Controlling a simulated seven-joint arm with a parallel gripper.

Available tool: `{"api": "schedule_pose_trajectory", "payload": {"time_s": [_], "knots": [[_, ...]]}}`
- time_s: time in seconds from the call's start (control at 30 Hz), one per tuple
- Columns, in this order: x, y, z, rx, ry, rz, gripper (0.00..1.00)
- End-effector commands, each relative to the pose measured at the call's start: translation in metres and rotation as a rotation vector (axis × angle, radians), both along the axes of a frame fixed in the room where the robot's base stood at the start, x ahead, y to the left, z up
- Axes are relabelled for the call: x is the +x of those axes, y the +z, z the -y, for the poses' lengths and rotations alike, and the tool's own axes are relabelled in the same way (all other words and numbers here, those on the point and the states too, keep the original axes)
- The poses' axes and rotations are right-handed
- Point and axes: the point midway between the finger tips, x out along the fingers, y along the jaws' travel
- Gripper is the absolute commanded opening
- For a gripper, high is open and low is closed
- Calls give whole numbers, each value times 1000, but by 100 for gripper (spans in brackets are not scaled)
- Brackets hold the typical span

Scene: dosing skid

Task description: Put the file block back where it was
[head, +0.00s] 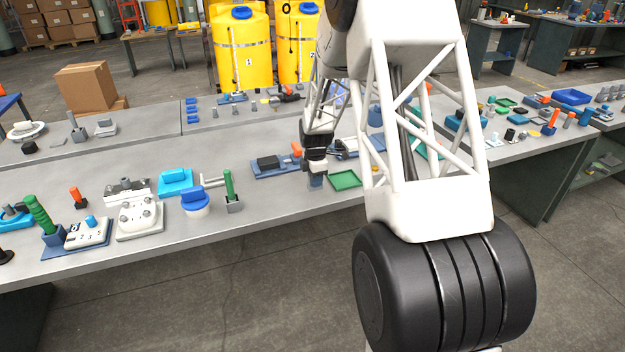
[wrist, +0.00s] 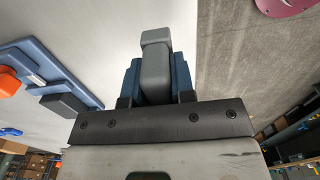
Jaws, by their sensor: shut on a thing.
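My gripper (head: 315,172) is over the front part of the middle bench, pointing down. A shallow green tray (head: 345,180) lies just right of the gripper.
Left of the gripper is a blue base (head: 262,174) with a dark block and an orange part; the base also shows in the wrist view (wrist: 40,55). A green-handled tool (head: 229,185) stands farther left. The bench's front edge is close to the gripper.

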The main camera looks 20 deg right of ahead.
Motion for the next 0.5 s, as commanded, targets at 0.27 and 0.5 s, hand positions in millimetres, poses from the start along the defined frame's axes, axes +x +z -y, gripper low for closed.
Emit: {"api": "schedule_pose_trajectory", "payload": {"time_s": [0.27,0.5], "knots": [[35,-4,7,0,0,0,0],[50,-5,9,0,0,0,0]]}}
